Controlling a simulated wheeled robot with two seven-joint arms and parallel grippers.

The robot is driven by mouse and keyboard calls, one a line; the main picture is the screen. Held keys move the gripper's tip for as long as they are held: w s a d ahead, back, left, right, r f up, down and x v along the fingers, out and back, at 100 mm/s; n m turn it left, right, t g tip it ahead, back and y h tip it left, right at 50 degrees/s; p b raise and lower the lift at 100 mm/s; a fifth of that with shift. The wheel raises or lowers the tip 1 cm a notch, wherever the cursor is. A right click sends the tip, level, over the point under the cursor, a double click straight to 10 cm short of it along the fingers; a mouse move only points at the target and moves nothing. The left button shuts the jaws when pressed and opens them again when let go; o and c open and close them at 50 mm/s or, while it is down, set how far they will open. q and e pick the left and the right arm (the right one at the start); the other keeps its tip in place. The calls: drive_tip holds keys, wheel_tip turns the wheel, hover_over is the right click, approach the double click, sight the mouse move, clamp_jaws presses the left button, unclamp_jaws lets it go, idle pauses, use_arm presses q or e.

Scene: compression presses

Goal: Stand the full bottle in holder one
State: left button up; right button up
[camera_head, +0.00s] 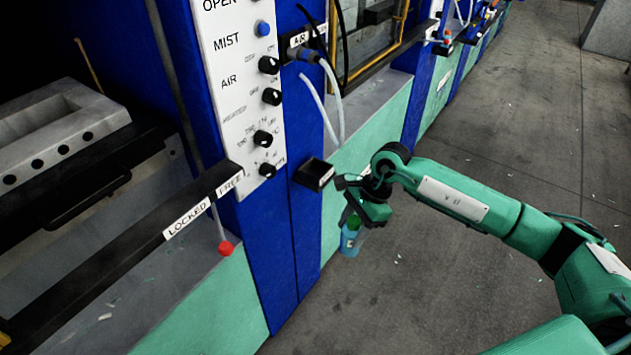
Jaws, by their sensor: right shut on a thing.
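A small light-blue bottle (351,242) with a green top hangs below my right gripper (357,217), in the middle of the view. My right gripper is shut on the bottle near its top. The bottle looks roughly upright, clear of the floor. A small black open-topped holder (313,175) sticks out from the blue press post, a little up and left of the gripper. I see no bottle in it, though its inside is dark. My left gripper is not in view.
A white control panel (238,85) with knobs is on the blue press at left. A black bar (130,255) labelled LOCKED and FREE runs along the press front, with a red knob (226,248) hanging near it. Pale hoses (333,100) hang above the holder. Grey floor at right is open.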

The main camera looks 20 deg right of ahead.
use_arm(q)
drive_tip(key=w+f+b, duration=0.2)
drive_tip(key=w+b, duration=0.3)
use_arm(e)
drive_tip(key=w+d+r+m+t+h, duration=0.4)
drive_tip(key=w+r+m, duration=0.4)
drive_tip(key=m, duration=0.9)
drive_tip(key=shift+t+y, duration=0.3)
drive_tip(key=shift+t, duration=0.1)
drive_tip(key=w+a+f+p, duration=0.1)
drive_tip(key=w, duration=0.4)
drive_tip(key=w+a+f+p, duration=0.1)
drive_tip(key=w+a+p, duration=0.1)
drive_tip(key=w, duration=0.4)
drive_tip(key=w+a+f+p, duration=0.2)
drive_tip(key=w, duration=0.4)
drive_tip(key=shift+w, duration=0.25)
drive_tip(key=shift+f, duration=0.35)
drive_tip(key=shift+w, duration=0.1)
drive_tip(key=shift+f, duration=0.2)
drive_tip(key=o, duration=1)
drive_tip(key=shift+o, duration=0.5)
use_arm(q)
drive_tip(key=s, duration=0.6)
